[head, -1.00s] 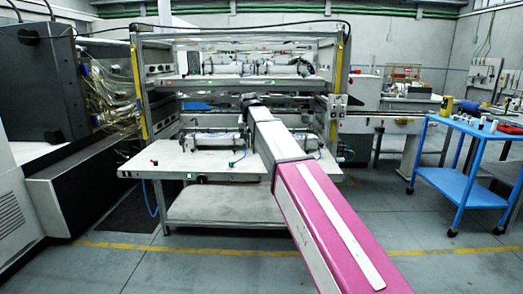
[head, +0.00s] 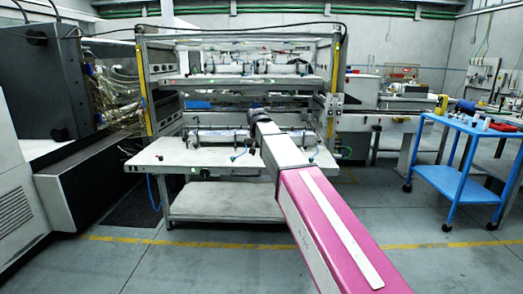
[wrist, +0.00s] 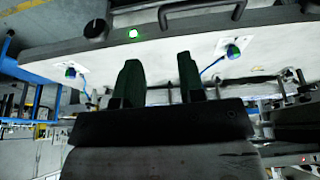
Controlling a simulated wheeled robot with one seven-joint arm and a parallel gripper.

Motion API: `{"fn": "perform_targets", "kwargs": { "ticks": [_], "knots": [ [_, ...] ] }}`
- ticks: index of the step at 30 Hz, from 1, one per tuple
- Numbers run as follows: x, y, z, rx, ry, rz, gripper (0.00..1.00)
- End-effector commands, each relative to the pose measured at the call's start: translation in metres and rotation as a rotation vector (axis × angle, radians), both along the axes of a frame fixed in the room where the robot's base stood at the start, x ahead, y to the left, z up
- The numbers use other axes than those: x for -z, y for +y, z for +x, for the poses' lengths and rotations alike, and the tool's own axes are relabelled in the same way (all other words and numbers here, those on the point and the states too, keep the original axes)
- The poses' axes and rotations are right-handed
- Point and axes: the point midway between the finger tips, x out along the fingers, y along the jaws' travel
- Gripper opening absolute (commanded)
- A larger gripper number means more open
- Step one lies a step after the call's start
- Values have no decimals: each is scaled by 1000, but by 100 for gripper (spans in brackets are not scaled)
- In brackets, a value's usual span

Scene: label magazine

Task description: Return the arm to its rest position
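My arm (head: 310,210) reaches forward from the lower right toward the machine frame. Its dark wrist end (head: 258,116) is in front of the gap between the upper shelf and the white table (head: 165,158). My gripper is hidden in the head view. In the wrist view, my gripper (wrist: 160,75) has two dark fingers standing well apart with nothing between them. Past the fingers lies a light surface (wrist: 160,62) with a black handle (wrist: 200,12), a black knob (wrist: 95,30) and a green light (wrist: 133,34).
Rollers (head: 218,134) lie along the back of the table, on both sides of my arm. The upper shelf (head: 235,80) carries more rollers. A blue trolley (head: 465,150) with small items stands at right. A dark machine (head: 85,195) stands at left. The floor between is clear.

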Motion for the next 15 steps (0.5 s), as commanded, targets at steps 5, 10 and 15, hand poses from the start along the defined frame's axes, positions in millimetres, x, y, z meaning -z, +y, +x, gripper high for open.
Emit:
{"fn": "perform_targets", "kwargs": {
  "ticks": [5, 10, 15],
  "knots": [
    [43, -25, -19, -2, 34, -7, 36],
    [102, -59, -48, -6, 82, -14, 36],
    [168, -98, -91, -13, 141, -17, 36]
  ]
}}
